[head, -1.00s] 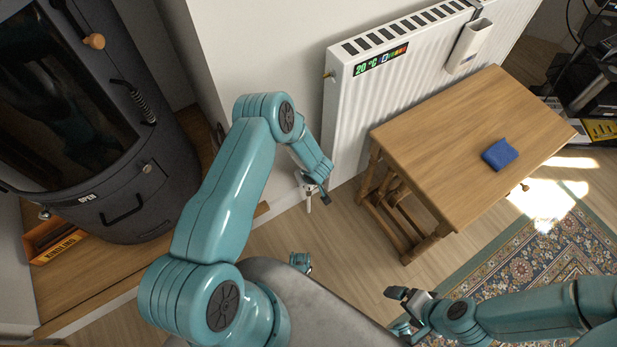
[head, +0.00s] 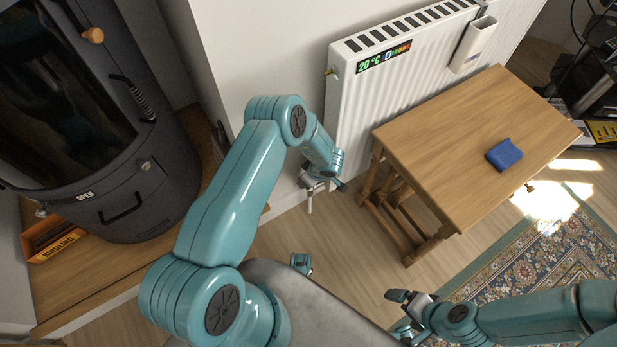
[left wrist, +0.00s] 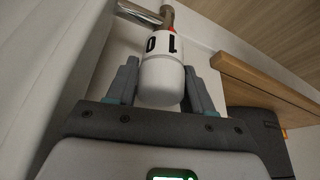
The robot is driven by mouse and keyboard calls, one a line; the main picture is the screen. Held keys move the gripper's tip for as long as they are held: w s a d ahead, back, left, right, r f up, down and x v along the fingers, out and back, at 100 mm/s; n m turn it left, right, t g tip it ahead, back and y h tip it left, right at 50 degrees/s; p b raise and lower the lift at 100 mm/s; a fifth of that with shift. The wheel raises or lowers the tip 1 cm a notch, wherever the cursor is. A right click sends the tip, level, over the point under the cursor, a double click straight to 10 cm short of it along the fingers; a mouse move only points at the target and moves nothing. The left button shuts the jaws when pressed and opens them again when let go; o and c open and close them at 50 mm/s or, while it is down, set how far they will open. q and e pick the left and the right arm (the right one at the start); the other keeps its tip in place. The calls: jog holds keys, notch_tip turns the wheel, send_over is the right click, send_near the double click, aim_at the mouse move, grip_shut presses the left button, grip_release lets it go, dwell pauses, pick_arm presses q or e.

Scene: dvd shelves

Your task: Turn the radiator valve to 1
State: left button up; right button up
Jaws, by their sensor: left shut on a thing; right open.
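The white radiator valve (left wrist: 162,78) shows in the left wrist view, with black markings, one of them like a 1, and a red mark by the metal pipe. The 1 is close to the red mark; I cannot tell whether they line up exactly. My left gripper (left wrist: 160,85) has its fingers on both sides of the valve, shut on it. In the head view my left gripper (head: 318,183) is low by the left end of the radiator (head: 400,110) and hides most of the valve. My right gripper (head: 402,312) is open and empty, above the floor at bottom centre.
A wooden table (head: 465,145) with a blue object (head: 504,155) stands right of my left gripper. The wall is behind it. A dark stove (head: 150,195) and a kindling box (head: 55,240) are at left. A wooden ledge (left wrist: 260,85) is near the valve.

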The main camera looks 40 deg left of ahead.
dwell(0.3)
pick_arm(q)
jog(key=o, duration=1)
jog(key=shift+c, duration=0.2)
jog(key=p+v, duration=0.5)
jog(key=v, duration=1.1)
jog(key=shift+p, duration=0.3)
jog(key=shift+r, duration=0.15)
